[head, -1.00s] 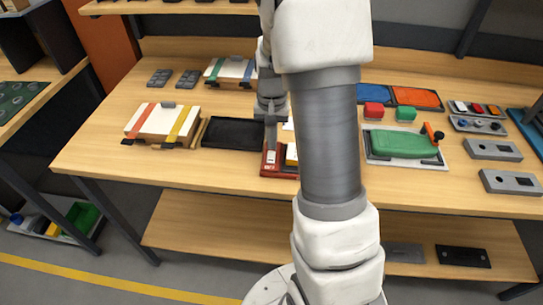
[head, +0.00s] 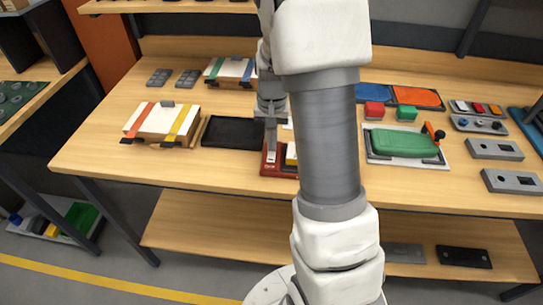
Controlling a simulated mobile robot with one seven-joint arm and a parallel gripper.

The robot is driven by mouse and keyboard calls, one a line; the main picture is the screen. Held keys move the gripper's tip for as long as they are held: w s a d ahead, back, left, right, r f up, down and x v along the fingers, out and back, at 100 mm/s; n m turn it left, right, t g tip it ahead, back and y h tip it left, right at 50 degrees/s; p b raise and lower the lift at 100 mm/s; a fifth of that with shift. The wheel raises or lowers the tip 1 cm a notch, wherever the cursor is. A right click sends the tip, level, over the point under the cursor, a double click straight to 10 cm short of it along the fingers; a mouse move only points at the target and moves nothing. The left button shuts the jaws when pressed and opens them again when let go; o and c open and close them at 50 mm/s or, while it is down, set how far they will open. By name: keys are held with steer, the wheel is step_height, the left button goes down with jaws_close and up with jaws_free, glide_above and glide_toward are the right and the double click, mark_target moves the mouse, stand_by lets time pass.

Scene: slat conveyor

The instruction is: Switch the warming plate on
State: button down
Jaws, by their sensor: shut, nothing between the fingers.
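A red-based device (head: 278,171) sits near the front middle of the table, with a small white part on its left and a yellow part on its right. It may be the warming plate, but I cannot tell for sure. My arm hides much of it. My gripper (head: 271,150) is shut and empty, pointing down at the white part. I cannot tell whether the fingertips touch it. The switch state is too small to read.
A black tray (head: 233,133) lies just left of my gripper. A strapped white-topped box (head: 161,124) stands farther left. At right are a green form on a white board (head: 405,145), red and green blocks, and grey switch boxes (head: 494,150). The front left of the table is clear.

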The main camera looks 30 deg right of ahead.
steer(key=shift+f+b, duration=0.35)
steer(key=shift+f, duration=0.2)
steer(key=shift+r, duration=0.1)
steer(key=shift+r+p, duration=2.65)
steer(key=shift+r, duration=0.8)
steer(key=shift+a+r, duration=0.1)
steer(key=shift+r, duration=0.05)
steer(key=s+a+r+n+t, duration=0.2)
steer(key=s+a+r, duration=0.4)
steer(key=s+r, duration=0.3)
steer(key=s+a+r+n+t, duration=0.3)
steer(key=s+a+r, duration=0.3)
steer(key=s+r, duration=0.3)
steer(key=shift+s+a+n+t, duration=0.15)
steer(key=shift+s+n+t, duration=0.2)
steer(key=shift+n, duration=0.55)
